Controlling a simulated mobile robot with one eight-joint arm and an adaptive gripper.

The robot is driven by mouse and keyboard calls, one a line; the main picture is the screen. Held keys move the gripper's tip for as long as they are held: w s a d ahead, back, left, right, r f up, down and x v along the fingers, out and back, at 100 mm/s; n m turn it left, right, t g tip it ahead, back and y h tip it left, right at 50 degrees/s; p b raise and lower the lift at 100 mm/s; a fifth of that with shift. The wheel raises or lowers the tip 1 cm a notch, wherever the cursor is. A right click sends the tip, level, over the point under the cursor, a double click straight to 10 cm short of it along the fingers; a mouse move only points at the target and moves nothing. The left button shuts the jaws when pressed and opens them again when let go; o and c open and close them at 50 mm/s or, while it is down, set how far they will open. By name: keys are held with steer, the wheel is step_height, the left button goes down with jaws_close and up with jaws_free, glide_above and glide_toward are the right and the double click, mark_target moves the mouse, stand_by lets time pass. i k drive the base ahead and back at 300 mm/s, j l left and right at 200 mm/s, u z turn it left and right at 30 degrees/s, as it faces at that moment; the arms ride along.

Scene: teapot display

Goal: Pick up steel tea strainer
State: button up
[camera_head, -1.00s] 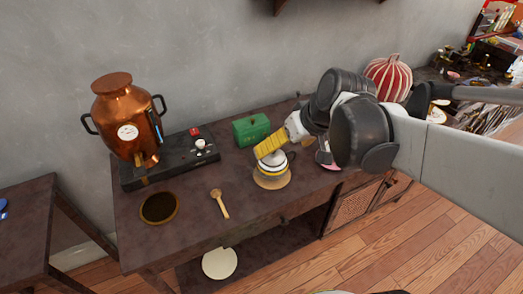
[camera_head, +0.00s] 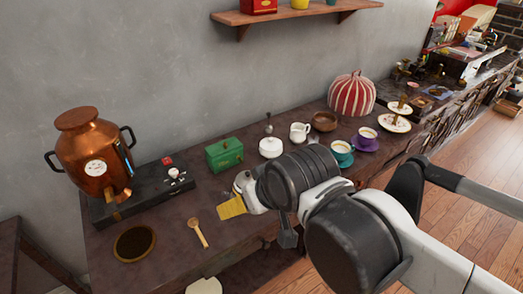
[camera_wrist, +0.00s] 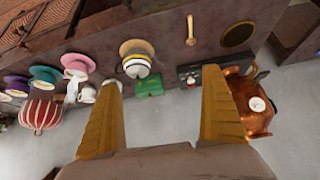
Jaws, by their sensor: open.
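I cannot pick out the steel tea strainer for certain. A small grey metal piece (camera_head: 313,138) beside the white jug, and a small dark thing with an upright stem (camera_head: 268,127) behind the white pot, are too small to identify. My gripper (camera_head: 231,207) is open with yellow fingers, above the table's front part, right of the wooden spoon (camera_head: 199,233). In the wrist view the open fingers (camera_wrist: 161,78) have nothing between them. A striped cup (camera_wrist: 136,66) on a tan saucer (camera_wrist: 137,46) shows beyond them and is mostly hidden by my gripper in the head view.
A copper urn (camera_head: 92,155), green box (camera_head: 224,154), white lidded pot (camera_head: 271,147), white jug (camera_head: 300,132) and teal cup (camera_head: 341,151) stand on the dark table. A striped dome (camera_head: 352,93) is at the back right. A wall shelf (camera_head: 270,17) hangs above.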

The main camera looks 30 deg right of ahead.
mark_target(268, 129)
steer(key=i+j+z, duration=0.1)
steer(key=i+z, duration=0.25)
steer(key=z, duration=0.15)
steer(key=i+j+z, duration=0.2)
steer(key=z, duration=0.25)
steer(key=i+j, duration=0.05)
steer(key=i, duration=0.05)
